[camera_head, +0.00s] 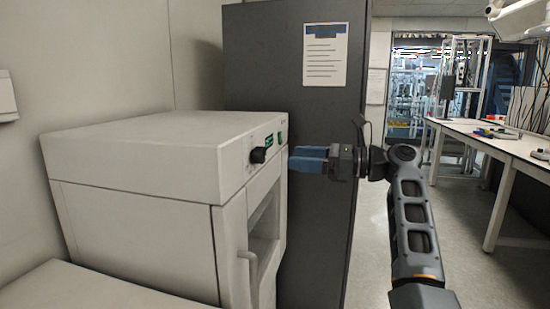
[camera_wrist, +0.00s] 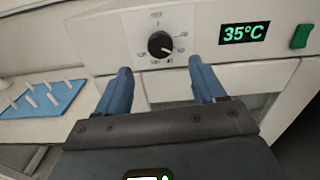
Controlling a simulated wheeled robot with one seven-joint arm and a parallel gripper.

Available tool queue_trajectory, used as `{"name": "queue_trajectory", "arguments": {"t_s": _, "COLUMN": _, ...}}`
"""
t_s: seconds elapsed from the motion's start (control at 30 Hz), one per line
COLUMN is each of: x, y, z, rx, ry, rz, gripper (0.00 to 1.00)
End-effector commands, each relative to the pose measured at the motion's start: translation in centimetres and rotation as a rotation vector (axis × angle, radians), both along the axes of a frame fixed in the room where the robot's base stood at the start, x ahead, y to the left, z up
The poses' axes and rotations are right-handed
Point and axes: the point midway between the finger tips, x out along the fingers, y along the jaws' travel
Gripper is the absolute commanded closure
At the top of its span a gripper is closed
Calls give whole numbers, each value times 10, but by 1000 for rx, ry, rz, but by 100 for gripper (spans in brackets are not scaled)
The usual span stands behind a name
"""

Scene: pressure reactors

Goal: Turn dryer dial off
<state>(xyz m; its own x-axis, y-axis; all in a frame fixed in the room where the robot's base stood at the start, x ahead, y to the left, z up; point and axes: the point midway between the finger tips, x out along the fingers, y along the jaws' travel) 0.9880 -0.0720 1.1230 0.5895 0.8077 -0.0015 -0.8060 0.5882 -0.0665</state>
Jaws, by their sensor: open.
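The dryer (camera_head: 140,180) is a white box at the left in the head view. Its black dial (camera_head: 258,155) sits on the upper front panel. In the wrist view the dial (camera_wrist: 160,44) is round and black with a white pointer mark, and printed marks surround it. A green display (camera_wrist: 244,32) to its right reads 35°C. My gripper (camera_head: 292,160) is in front of the panel, at about dial height. In the wrist view my gripper (camera_wrist: 162,78) is open, its blue fingers apart, with the dial between and beyond them. Nothing is held.
A green switch (camera_wrist: 301,36) is right of the display. The dryer's door handle (camera_head: 250,275) sticks out below the panel. A dark cabinet (camera_head: 330,190) stands behind the dryer. Benches (camera_head: 500,140) are at the right, with clear floor before them. A blue mat (camera_wrist: 40,99) with white pegs lies left.

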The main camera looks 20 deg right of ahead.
Motion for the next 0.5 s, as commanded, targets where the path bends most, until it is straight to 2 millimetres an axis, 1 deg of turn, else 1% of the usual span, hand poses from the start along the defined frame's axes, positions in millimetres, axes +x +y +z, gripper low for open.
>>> {"name": "queue_trajectory", "arguments": {"t_s": 0.17, "x": 9, "y": 13, "z": 3, "rx": 4, "ry": 2, "rz": 6, "gripper": 31}}
{"name": "queue_trajectory", "arguments": {"t_s": 0.4, "x": 31, "y": 43, "z": 2, "rx": 3, "ry": 1, "rz": 5, "gripper": 31}}
{"name": "queue_trajectory", "arguments": {"t_s": 0.5, "x": 38, "y": 53, "z": 2, "rx": 3, "ry": 1, "rz": 5, "gripper": 31}}
